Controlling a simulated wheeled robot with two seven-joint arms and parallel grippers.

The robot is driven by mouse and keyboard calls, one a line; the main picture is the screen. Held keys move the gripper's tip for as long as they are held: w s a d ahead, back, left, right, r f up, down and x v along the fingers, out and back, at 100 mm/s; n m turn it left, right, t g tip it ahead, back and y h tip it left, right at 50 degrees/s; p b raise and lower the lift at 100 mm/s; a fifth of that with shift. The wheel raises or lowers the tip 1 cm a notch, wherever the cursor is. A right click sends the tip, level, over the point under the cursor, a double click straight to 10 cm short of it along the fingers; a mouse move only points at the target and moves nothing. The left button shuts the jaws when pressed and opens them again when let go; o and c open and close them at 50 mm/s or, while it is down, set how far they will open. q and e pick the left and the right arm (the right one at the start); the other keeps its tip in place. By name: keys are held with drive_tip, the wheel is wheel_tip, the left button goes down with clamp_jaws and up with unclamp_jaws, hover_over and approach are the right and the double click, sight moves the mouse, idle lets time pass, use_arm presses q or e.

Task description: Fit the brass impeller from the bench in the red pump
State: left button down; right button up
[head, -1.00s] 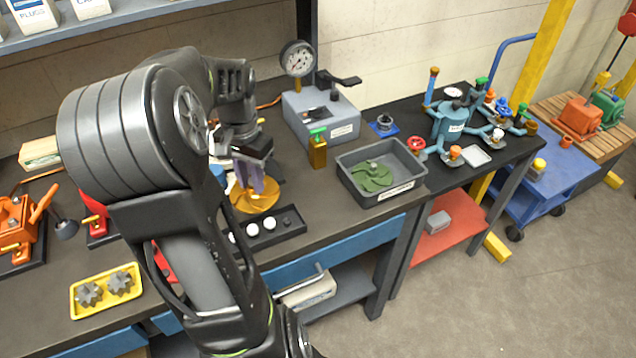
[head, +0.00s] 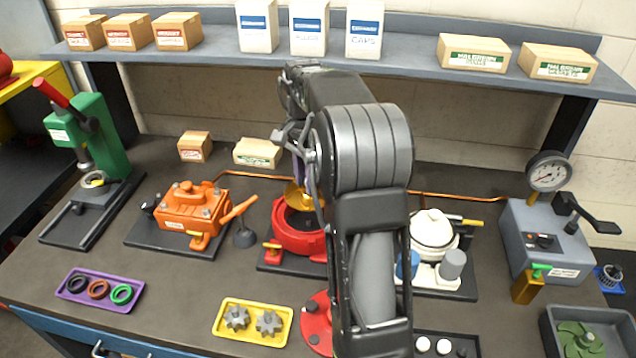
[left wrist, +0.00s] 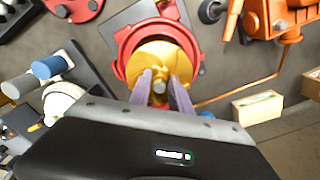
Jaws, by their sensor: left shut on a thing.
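The brass impeller (head: 296,198) is gripped in my left gripper (head: 304,182), over the back part of the red pump's open round housing. In the left wrist view the impeller (left wrist: 152,57) lies across the opening, within or just above the red rim (left wrist: 120,52); I cannot tell whether it touches. The left fingers (left wrist: 161,84) are shut on its central hub. The red pump (head: 290,240) sits on a dark base, partly hidden by my left arm. A red round cover (head: 316,318) lies on the bench in front of it. My right gripper is not in view.
An orange pump (head: 195,207) stands left of the red one, and a white pump (head: 433,232) stands right. A yellow tray with grey gears (head: 253,318) and a purple tray with rings (head: 98,290) lie in front. A shelf (head: 400,62) overhangs the back.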

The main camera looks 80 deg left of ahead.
use_arm(q)
drive_tip(key=shift+d+r, duration=0.15)
drive_tip(key=shift+f, duration=1.2)
drive_tip(key=shift+f+b, duration=0.8)
drive_tip(key=shift+f, duration=0.4)
drive_tip(key=shift+f+b, duration=1.75)
drive_tip(key=shift+f, duration=1.1)
drive_tip(key=c, duration=1.1)
unclamp_jaws()
